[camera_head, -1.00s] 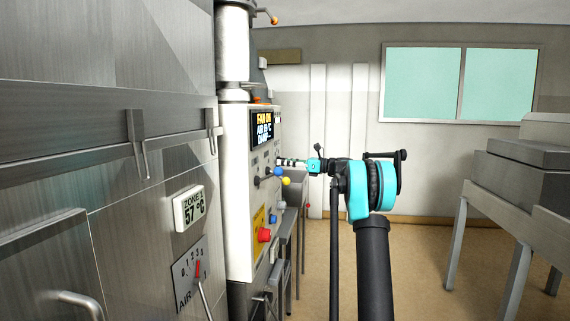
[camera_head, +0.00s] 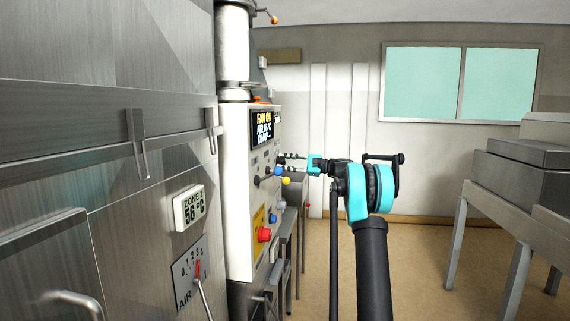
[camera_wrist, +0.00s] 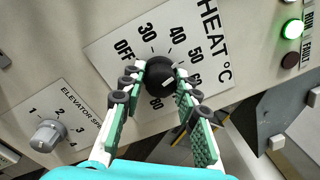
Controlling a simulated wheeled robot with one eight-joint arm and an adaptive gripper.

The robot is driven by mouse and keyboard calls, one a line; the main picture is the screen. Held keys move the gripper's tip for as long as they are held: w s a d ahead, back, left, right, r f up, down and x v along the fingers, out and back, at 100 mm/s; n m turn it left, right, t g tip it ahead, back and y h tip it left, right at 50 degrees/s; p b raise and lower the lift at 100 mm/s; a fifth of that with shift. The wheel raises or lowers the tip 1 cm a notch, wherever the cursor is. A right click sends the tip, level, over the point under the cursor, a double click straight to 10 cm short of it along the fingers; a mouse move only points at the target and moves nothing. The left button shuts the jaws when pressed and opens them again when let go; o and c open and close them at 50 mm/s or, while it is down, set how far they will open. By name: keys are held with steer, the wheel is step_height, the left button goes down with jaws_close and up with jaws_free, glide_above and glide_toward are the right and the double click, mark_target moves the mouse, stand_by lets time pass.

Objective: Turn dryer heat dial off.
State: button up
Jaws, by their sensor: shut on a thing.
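The black heat dial (camera_wrist: 160,76) sits on a white HEAT °C plate (camera_wrist: 105,54) in the wrist view, with OFF at the left of its scale and rising numbers clockwise. My gripper (camera_wrist: 160,78) has its green-padded fingers on both sides of the dial, shut on it. A short white mark shows on the dial, but I cannot tell firmly which label it points to. In the head view, my gripper (camera_head: 284,162) reaches left to the control panel (camera_head: 237,190); the dial is too small to make out there.
An elevator speed knob (camera_wrist: 47,136) is left of the heat plate, and a lit green RUN lamp (camera_wrist: 292,29) is at right. In the head view, a yellow ball knob (camera_head: 286,180) and red button (camera_head: 264,235) lie below my gripper.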

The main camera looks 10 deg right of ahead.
steer(key=n, duration=0.6)
steer(key=shift+g, duration=0.3)
steer(key=n, duration=0.5)
steer(key=shift+f+n+g, duration=0.1)
steer(key=shift+n+g, duration=0.2)
steer(key=shift+g, duration=0.1)
steer(key=n, duration=0.5)
steer(key=shift+w+n, duration=0.1)
steer(key=shift+n, duration=0.2)
steer(key=n, duration=0.4)
steer(key=shift+d+n+h, duration=0.1)
steer(key=shift+n+h, duration=0.2)
steer(key=shift+h, duration=0.1)
steer(key=o, duration=1.2)
steer(key=shift+c, duration=0.2)
steer(key=shift+d, duration=0.1)
